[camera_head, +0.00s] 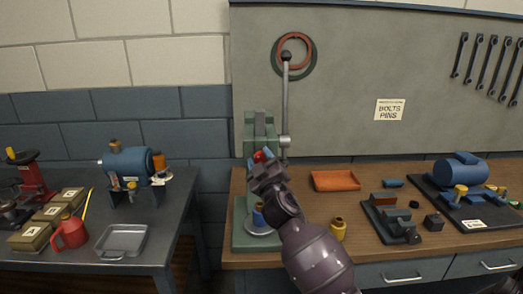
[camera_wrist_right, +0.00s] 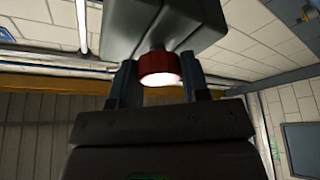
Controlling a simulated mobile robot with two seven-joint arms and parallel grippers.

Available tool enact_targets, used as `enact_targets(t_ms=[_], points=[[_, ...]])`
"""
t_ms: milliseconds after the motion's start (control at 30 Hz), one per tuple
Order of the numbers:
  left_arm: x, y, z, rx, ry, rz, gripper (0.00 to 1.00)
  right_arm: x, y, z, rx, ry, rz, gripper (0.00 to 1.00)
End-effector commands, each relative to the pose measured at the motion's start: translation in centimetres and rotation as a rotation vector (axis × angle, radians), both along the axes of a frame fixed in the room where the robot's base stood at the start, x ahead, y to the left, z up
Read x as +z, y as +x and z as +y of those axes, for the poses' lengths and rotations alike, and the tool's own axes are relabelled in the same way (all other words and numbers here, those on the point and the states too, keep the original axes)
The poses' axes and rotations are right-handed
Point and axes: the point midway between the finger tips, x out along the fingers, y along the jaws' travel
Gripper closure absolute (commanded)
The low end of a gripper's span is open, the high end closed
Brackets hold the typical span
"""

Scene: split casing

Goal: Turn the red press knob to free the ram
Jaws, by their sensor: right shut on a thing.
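The green press (camera_head: 241,232) stands at the left end of the right-hand bench, with a long lever (camera_head: 285,100) rising beside it. The red press knob (camera_head: 260,156) is on the front of the press, partly hidden by my right gripper (camera_head: 263,166). In the right wrist view the red knob (camera_wrist_right: 160,67) sits between the two fingers of my right gripper (camera_wrist_right: 160,80), which is shut on it. My left gripper is out of view.
An orange tray (camera_head: 335,181), a brass-coloured part (camera_head: 338,229) and a dark fixture (camera_head: 390,218) are on the bench right of the press. A blue motor-like casing (camera_head: 461,170) lies farther right. Another bench (camera_head: 170,230) stands left, across a gap.

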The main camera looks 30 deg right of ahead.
Motion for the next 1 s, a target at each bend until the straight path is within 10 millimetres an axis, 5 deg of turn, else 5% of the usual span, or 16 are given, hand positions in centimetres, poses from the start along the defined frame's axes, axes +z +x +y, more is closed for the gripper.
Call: enact_targets(t_ms=[1000], points=[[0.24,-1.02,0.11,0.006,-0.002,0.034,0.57,-0.06,0.01,0.01,0.000,-0.719,0.440,0.81]])
